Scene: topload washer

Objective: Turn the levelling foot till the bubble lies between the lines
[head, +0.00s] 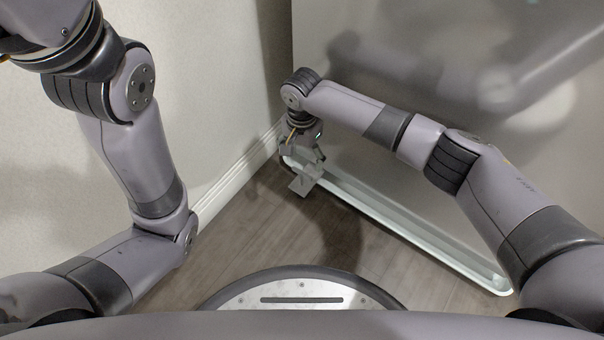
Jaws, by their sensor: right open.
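The washer (400,60) is the large, shiny grey panel on the right, with a pale strip (420,232) along its bottom edge. My right gripper (306,180) is low down by the washer's lower left corner, near the floor. It points downward and is open. The levelling foot cannot be made out; the gripper covers that corner. No bubble or level lines show in this view. My left arm rises along the left side, and its gripper is outside the picture.
A light wall (210,80) with a white baseboard (230,185) runs along the left, close to the washer's corner. The brown wood floor (300,240) is clear between my base and the washer. My right arm crosses in front of the washer panel.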

